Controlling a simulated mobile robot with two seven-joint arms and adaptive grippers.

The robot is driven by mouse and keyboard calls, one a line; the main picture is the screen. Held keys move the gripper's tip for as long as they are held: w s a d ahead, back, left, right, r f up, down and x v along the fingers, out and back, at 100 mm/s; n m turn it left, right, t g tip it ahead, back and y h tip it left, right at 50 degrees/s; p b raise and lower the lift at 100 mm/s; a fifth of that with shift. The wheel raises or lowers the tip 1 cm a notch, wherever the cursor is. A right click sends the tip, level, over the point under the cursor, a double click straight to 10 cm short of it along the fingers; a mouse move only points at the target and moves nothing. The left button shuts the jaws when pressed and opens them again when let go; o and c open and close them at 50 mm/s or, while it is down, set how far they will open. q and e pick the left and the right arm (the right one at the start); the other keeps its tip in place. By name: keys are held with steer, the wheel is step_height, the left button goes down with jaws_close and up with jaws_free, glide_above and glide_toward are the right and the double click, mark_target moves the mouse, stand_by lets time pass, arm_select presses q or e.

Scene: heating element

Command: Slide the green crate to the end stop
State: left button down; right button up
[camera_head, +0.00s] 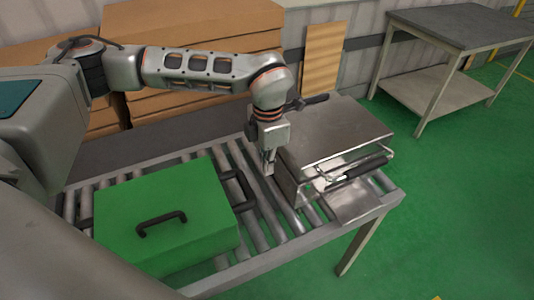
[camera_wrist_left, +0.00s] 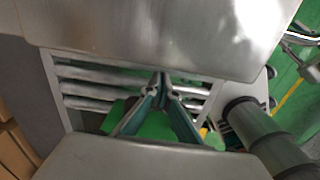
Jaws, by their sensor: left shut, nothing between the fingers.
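The green crate (camera_head: 165,215) sits on a roller conveyor (camera_head: 262,259), toward its left part. It has a black handle on its lid and another black handle (camera_head: 240,190) on its right side. My left gripper (camera_head: 268,172) points down over the rollers in the gap between the crate and a metal box (camera_head: 335,135). Its fingers meet at the tips in the left wrist view (camera_wrist_left: 161,78), shut and empty. I cannot make out a distinct end stop. My right gripper is not in view.
The metal box with black-gripped handles stands at the conveyor's right end, close to my left gripper. A bare metal plate (camera_head: 355,205) lies in front of it. Stacked brown cartons (camera_head: 200,30) stand behind. A grey table (camera_head: 460,27) stands at the back right, with open green floor before it.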

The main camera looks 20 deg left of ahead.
arm_select(q)
step_height(320, 180, down, 4)
steer(key=shift+r, duration=0.2)
steer(key=shift+s+a+r, duration=0.2)
steer(key=shift+s+a, duration=0.3)
steer(key=shift+s+a+r, duration=0.15)
steer(key=shift+s+a, duration=0.55)
steer(key=shift+s, duration=0.1)
steer(key=shift+s+a+p, duration=0.1)
steer(key=shift+s+p, duration=0.05)
steer(key=shift+p, duration=0.15)
steer(key=shift+f, duration=0.1)
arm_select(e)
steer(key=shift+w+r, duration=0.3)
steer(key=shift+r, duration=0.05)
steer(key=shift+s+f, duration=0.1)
arm_select(q)
steer(key=shift+s+a, duration=0.1)
steer(key=shift+a, duration=0.05)
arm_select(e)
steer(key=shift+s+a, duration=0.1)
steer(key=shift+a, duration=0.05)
